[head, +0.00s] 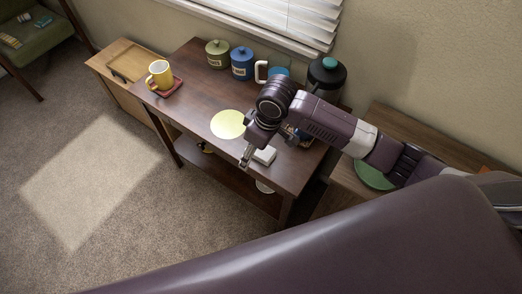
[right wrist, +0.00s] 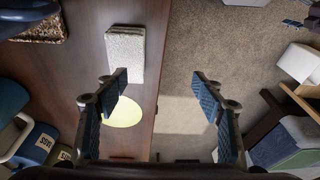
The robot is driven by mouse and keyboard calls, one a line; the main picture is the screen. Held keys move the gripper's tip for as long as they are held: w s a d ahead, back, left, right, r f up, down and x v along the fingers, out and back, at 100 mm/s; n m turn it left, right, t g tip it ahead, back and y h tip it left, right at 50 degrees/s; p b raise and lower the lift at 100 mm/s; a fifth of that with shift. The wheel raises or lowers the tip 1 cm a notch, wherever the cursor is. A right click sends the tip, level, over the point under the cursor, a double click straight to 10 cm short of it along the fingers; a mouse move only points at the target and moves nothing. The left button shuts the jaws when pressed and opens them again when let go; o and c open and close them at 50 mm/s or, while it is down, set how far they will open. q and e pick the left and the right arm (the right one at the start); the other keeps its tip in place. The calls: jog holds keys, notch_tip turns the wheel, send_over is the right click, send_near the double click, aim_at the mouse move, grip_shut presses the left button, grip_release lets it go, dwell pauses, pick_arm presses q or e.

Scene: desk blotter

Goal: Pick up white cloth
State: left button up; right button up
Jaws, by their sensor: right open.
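The white cloth (head: 265,155) is a small folded, pale block lying on the dark wooden table near its front right edge. In the right wrist view, the cloth (right wrist: 125,52) lies beyond and left of the left finger, with its textured top showing. My right gripper (head: 247,158) is at the cloth's left side in the head view, over the table's front edge. In the right wrist view, the right gripper (right wrist: 162,92) has its fingers wide apart with nothing between them. Its left finger is over the table and its right finger over the carpet. My left gripper is not seen.
A round yellow mat (head: 228,124) lies left of the cloth. A yellow mug (head: 160,73) stands on a red coaster. Green (head: 217,53) and blue (head: 242,62) canisters stand at the back. A dark kettle (head: 326,75) is behind my arm. Carpet is clear in front.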

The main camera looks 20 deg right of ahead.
jog(key=shift+h, duration=0.4)
jog(key=w+d, duration=0.1)
jog(key=w+d+r, duration=0.1)
jog(key=w+d, duration=0.1)
jog(key=d, duration=0.1)
jog(key=shift+w+r, duration=0.1)
jog(key=shift+r, duration=0.3)
jog(key=shift+w+a+f, duration=0.1)
jog(key=shift+w+f, duration=0.05)
jog(key=shift+f, duration=1.8)
jog(key=shift+w+a+f, duration=0.1)
jog(key=shift+w+f, duration=0.05)
jog(key=shift+f, duration=1.75)
jog(key=c, duration=1.1)
jog(key=shift+c, duration=0.2)
jog(key=shift+r, duration=0.15)
notch_tip(320, 180, up, 20)
